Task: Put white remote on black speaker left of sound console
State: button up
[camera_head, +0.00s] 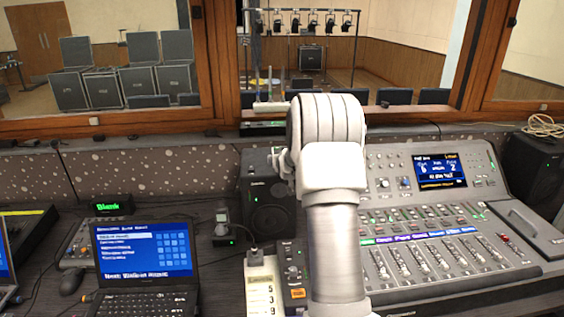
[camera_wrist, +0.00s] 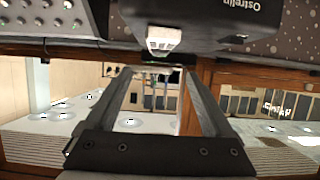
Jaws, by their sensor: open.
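The black speaker (camera_head: 262,205) stands left of the sound console (camera_head: 430,225), its right part hidden behind my arm. In the wrist view, which is upside down, the speaker (camera_wrist: 205,22) fills the top. A small white object (camera_wrist: 163,38), seen end-on, appears at the speaker's top edge; it looks like the white remote, but I cannot be sure. My gripper (camera_wrist: 157,74) is open, with nothing between its fingers. The white object shows beyond the fingertips, apart from them. In the head view my arm hides most of the gripper.
A laptop (camera_head: 143,255), green-lit clock (camera_head: 108,207) and handset in a cradle (camera_head: 222,218) stand left of the speaker. A numbered white panel (camera_head: 262,288) is in front. A wooden-framed window (camera_head: 225,110) rises behind the desk. Another black speaker (camera_head: 535,165) is far right.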

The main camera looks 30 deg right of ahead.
jog(key=s+a+r+n+g+y, duration=0.1)
jog(key=s+a+r+y, duration=0.1)
jog(key=s+a+r, duration=0.7)
jog(key=s+a+r+n+g+y, duration=0.2)
jog(key=s+a+r, duration=0.35)
jog(key=a, duration=0.75)
jog(key=s+a+f+g, duration=0.1)
jog(key=s+a, duration=0.3)
jog(key=s, duration=0.5)
jog(key=s+a+f+n+g+y, duration=0.1)
jog(key=s+a+f, duration=0.1)
jog(key=s, duration=0.7)
jog(key=s+a+f+n+g+y, duration=0.1)
jog(key=s+a, duration=0.4)
jog(key=s, duration=0.5)
jog(key=shift+a+f+g, duration=0.3)
jog(key=shift+s, duration=0.1)
